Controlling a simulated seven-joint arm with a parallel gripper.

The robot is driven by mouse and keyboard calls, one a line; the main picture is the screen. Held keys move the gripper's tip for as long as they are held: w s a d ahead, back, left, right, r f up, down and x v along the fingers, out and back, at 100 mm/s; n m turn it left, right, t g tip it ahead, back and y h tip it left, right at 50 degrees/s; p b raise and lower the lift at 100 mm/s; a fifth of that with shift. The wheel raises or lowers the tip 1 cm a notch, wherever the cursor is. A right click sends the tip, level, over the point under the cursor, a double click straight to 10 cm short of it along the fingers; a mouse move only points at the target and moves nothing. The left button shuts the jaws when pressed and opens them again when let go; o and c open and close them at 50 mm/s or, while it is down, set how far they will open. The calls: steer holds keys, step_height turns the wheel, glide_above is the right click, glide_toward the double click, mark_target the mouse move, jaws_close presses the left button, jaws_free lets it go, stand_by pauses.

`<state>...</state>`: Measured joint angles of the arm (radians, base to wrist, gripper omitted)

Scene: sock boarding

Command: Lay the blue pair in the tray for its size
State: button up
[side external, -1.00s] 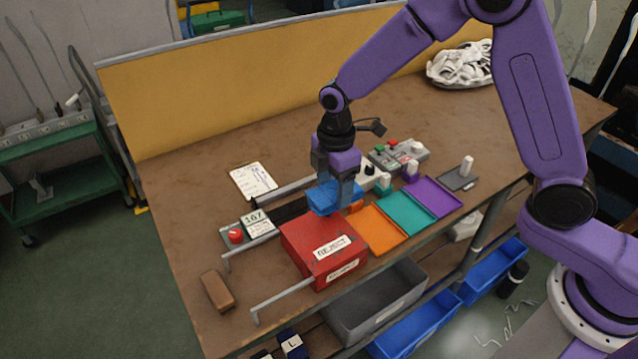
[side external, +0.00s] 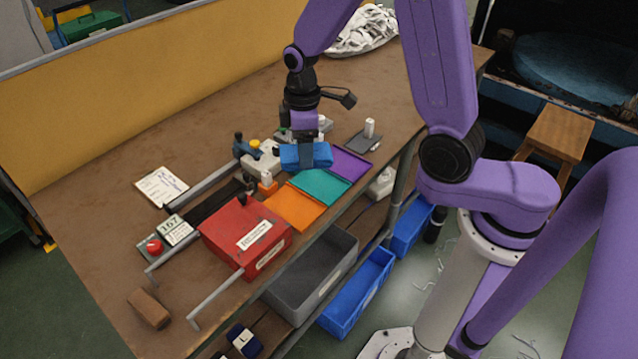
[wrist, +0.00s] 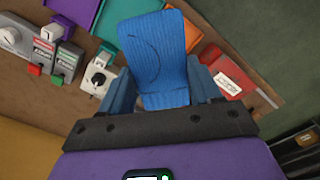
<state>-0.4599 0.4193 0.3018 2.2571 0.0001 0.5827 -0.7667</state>
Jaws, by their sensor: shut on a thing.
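The ribbed blue pair (side external: 306,156) is held flat between the fingers of my gripper (side external: 305,150), above the table. In the side view it overlaps the back edge of the teal tray (side external: 322,188), left of the purple tray (side external: 351,163). The orange tray (side external: 294,209) lies in front and to the left. All three tray surfaces that show are bare. In the wrist view the blue pair (wrist: 158,62) fills the space between my fingers (wrist: 160,88) and covers part of the trays. Its height over the trays is hard to tell.
A red reject box (side external: 246,238) stands left of the orange tray. Small blocks and a switch unit (side external: 262,158) sit behind the trays. A grey pad with a white peg (side external: 369,128) lies beyond the purple tray.

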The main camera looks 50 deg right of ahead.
steer(key=s+d+m, duration=0.7)
steer(key=s+m, duration=0.2)
steer(key=s, duration=0.3)
glide_above(318, 183)
step_height(318, 183, down, 10)
steer(key=shift+s+r, duration=0.1)
steer(key=shift+r, duration=0.05)
steer(key=shift+w+f, duration=0.25)
steer(key=shift+f, duration=1.5)
steer(key=shift+f, duration=0.1)
steer(key=o, duration=1.1)
steer(key=shift+c, duration=0.2)
